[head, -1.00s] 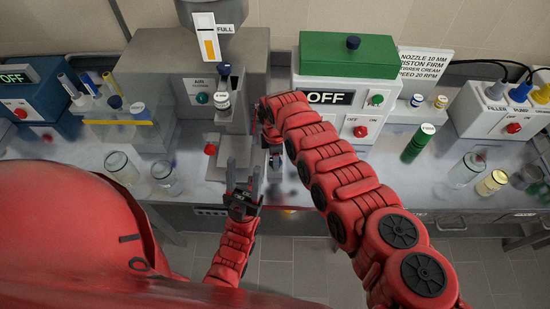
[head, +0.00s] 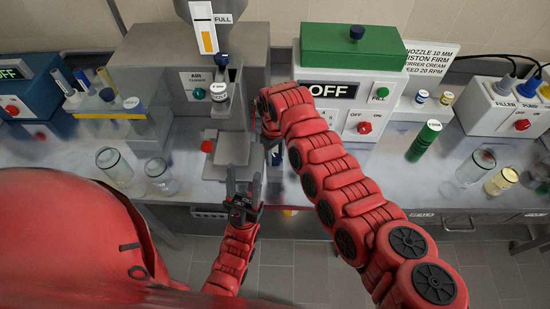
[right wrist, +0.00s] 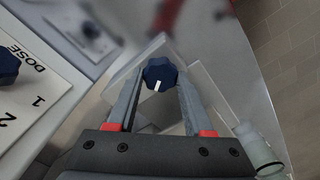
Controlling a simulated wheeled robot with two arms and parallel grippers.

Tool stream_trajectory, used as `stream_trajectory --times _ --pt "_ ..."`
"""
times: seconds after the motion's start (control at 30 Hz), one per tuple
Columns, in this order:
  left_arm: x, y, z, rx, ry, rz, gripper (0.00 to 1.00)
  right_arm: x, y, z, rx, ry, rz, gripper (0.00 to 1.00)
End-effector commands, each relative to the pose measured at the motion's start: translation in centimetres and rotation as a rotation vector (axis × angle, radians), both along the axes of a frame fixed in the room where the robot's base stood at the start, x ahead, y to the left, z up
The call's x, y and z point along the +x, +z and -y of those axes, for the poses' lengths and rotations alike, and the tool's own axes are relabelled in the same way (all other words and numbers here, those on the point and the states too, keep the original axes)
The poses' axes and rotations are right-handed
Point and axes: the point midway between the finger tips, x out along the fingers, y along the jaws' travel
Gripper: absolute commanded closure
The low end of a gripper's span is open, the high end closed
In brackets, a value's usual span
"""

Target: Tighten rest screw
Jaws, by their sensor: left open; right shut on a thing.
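In the right wrist view, a blue lobed knob with a white mark (right wrist: 160,74), which looks like the rest screw, sits between the two fingertips of my right gripper (right wrist: 160,82). The fingers are shut on it. A clear plate (right wrist: 198,90) lies around and behind the knob. In the head view, my right arm crosses in front of the filling machine (head: 165,65), and the right gripper and knob are mostly hidden behind it. My left gripper (head: 243,190) is open and empty, fingers pointing toward the machine at the bench's front edge.
A white box with an OFF display (head: 333,90) stands right of the machine. A green bottle (head: 424,140) and glass jars (head: 476,166) stand farther right. Empty jars (head: 115,168) stand on the left. In the wrist view, a DOSE dial knob (right wrist: 8,66) is at left.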

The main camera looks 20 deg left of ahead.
Motion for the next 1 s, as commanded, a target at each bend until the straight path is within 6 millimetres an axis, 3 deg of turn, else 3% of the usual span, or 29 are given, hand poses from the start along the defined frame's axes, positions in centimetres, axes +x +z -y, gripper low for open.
stream_trajectory --times 0.1,0.5,1.0 --pt "0.0 -1.9 0.0 0.0 0.0 0.0 0.5 0.2 -0.5 -0.1 0.004 -0.111 0.005 1.0" --pt "0.0 -5.8 0.0 0.0 0.0 0.0 0.5 0.1 -0.4 0.0 0.003 -0.426 0.003 1.0" --pt "0.0 -7.3 0.0 0.0 0.0 0.0 0.5 0.1 -0.1 0.1 -0.001 -0.578 0.0 1.0"
